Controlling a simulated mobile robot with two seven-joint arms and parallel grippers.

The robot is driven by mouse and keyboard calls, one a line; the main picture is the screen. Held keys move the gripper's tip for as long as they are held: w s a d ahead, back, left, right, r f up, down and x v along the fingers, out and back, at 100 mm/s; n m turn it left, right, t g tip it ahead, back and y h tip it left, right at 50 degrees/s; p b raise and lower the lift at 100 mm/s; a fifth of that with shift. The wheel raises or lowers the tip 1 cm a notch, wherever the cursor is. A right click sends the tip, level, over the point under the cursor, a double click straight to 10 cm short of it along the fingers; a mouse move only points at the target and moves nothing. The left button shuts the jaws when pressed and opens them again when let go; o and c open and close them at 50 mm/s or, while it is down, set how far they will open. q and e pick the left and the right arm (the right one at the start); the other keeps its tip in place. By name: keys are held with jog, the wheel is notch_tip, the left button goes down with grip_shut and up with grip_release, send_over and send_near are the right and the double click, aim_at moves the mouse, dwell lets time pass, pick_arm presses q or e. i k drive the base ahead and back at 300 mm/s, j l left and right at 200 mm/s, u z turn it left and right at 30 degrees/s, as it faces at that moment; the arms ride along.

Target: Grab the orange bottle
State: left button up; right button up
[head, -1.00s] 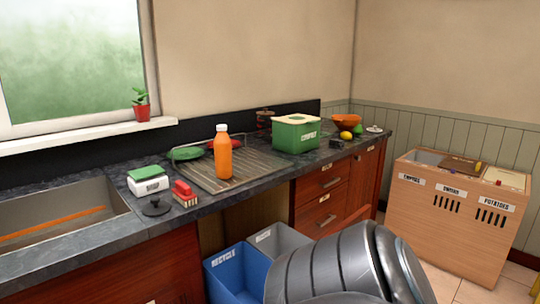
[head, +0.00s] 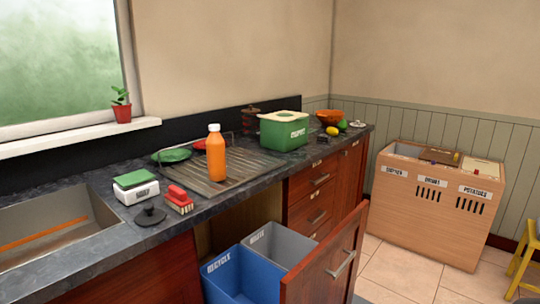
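The orange bottle (head: 217,157) has a white cap and stands upright on the ribbed draining area (head: 237,173) of the dark counter, right of the sink. Nothing touches it from the front. Neither of my grippers shows in the head view.
A green compost bin (head: 283,132) stands right of the bottle. Below, an open cabinet door (head: 325,262) juts out beside recycling bins (head: 235,278).

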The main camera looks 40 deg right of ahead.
aim_at(215, 143)
jog(key=i+j+z, duration=0.1)
jog(key=z, duration=0.35)
jog(key=i+j+z, duration=0.1)
jog(key=z, duration=0.3)
jog(key=j+z, duration=0.2)
jog(key=z, duration=0.25)
jog(key=i, duration=0.05)
